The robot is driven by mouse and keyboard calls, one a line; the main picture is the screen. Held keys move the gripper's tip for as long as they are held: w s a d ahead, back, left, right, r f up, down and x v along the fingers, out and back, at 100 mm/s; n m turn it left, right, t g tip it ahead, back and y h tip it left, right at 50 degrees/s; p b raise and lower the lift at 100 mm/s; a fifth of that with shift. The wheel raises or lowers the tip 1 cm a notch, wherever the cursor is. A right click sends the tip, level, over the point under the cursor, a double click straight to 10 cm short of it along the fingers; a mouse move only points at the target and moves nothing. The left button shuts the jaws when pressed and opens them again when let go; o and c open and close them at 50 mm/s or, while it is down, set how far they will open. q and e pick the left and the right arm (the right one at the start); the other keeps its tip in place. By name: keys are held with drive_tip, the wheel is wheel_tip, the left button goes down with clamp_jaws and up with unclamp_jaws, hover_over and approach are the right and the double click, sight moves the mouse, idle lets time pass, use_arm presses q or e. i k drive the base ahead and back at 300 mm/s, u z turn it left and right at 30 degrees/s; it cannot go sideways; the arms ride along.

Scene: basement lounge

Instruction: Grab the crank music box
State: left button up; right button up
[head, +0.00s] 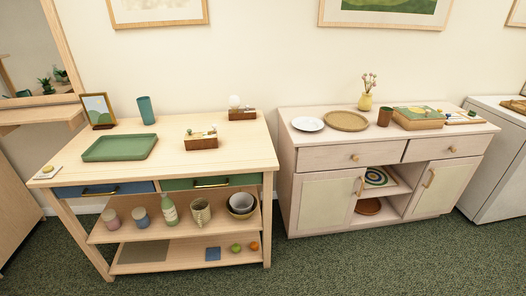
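A larger wooden box (417,123) with a green patterned top sits on the cabinet to the right. Neither of my grippers is in view.
The wooden table (227,158) also bears a green tray (120,148), a teal cup (146,110) and a picture frame (98,110). The pale cabinet (325,160) stands right, past a gap. Green carpet (330,265) in front is clear.

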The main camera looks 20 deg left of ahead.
sight(198, 140)
drive_tip(key=z, duration=0.35)
drive_tip(key=k, duration=0.5)
drive_tip(key=z, duration=0.75)
drive_tip(key=i, duration=1.6)
drive_tip(key=u, duration=0.35)
drive_tip(key=i, duration=0.85)
drive_tip(key=u, duration=1.45)
drive_tip(key=i, duration=0.75)
drive_tip(key=u, duration=0.8)
